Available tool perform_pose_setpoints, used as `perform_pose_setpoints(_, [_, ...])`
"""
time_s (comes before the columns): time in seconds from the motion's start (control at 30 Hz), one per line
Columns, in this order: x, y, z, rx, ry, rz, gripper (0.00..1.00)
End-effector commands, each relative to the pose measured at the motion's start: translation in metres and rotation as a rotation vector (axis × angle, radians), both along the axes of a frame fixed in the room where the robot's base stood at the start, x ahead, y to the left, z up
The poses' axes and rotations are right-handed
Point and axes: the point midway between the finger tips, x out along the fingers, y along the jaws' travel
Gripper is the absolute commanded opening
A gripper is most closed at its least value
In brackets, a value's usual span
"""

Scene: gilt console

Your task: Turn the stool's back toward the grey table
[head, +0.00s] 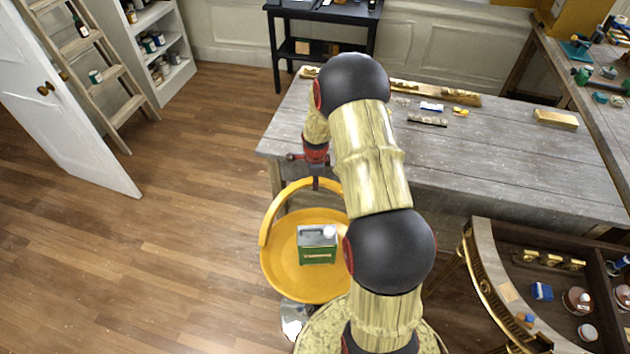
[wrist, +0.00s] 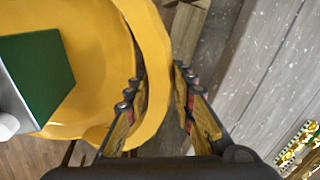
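The yellow stool has a round seat (head: 285,284) and a curved back (head: 270,221). In the head view the back curves around the seat's upper left side, and its far end comes close to the grey table (head: 480,165). My gripper (head: 316,186) is at the back's upper part, just off the table's front left corner. In the wrist view the back (wrist: 157,40) passes between the two fingers of my gripper (wrist: 157,82). The fingers are apart, with a gap showing beside the right one. A green can (head: 317,250) stands on the seat, also in the wrist view (wrist: 40,75).
A gilt console (head: 482,240) with an open drawer of jars is at the lower right. A white door (head: 60,105), a ladder (head: 108,70) and shelves (head: 150,20) stand at the left. The wooden floor left of the stool is clear.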

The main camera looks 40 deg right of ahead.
Motion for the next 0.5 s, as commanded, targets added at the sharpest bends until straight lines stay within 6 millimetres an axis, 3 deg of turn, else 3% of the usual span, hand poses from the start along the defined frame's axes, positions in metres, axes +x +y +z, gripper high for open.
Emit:
perform_pose_setpoints(0.27, [0.0,0.0001,0.0,0.0,0.0,0.0,0.42])
perform_pose_setpoints(0.5, [-0.0003,0.0002,-0.0003,0.0,0.001,0.001,0.42])
